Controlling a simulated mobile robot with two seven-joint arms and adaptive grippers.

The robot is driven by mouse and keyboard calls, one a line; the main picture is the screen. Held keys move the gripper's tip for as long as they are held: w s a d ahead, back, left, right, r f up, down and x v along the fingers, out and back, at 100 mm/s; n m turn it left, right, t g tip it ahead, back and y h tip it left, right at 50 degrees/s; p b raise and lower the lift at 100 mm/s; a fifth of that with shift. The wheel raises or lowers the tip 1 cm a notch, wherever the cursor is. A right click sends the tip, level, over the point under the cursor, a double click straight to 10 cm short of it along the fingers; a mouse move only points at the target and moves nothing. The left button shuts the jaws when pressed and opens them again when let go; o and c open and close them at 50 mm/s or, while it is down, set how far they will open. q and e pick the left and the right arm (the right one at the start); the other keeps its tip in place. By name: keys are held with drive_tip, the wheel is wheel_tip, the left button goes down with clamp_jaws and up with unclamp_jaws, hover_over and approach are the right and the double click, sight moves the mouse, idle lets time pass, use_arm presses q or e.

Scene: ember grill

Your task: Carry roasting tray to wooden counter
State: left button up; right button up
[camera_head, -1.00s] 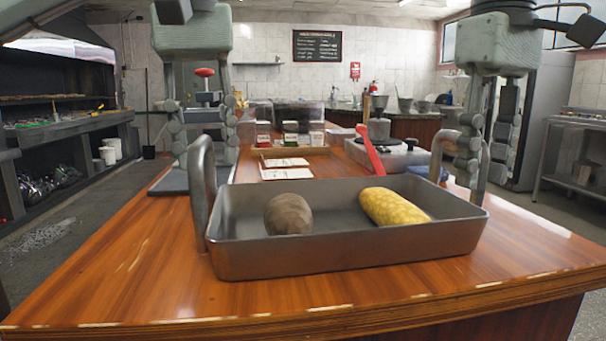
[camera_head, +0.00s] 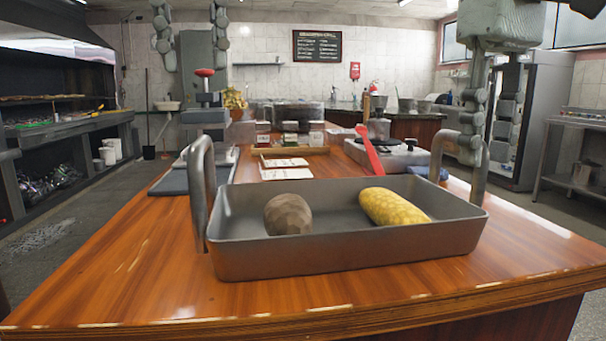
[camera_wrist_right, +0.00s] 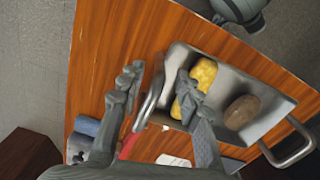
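The grey metal roasting tray (camera_head: 345,247) rests level on the wooden counter (camera_head: 110,290), with an upright loop handle at each end. A brown potato-like item (camera_head: 288,214) and a yellow corn-like item (camera_head: 394,207) lie inside it. My left gripper (camera_head: 192,35) is open and empty, high above and behind the left handle (camera_head: 199,180). My right gripper (camera_head: 487,160) is open by the right handle (camera_head: 437,157). In the right wrist view, the fingers of this gripper (camera_wrist_right: 162,98) are spread, with that handle (camera_wrist_right: 150,104) appearing between them; contact cannot be told.
Behind the tray on the counter are a dark board (camera_head: 190,180), papers (camera_head: 285,168), a red-handled utensil (camera_head: 370,150) and a blue item (camera_head: 432,172). The counter's front and left are bare. A dark grill (camera_head: 60,130) stands at far left.

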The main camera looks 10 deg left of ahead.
wheel_tip(320, 180, up, 10)
drive_tip(key=shift+f, duration=0.25)
drive_tip(key=shift+s+f, duration=0.1)
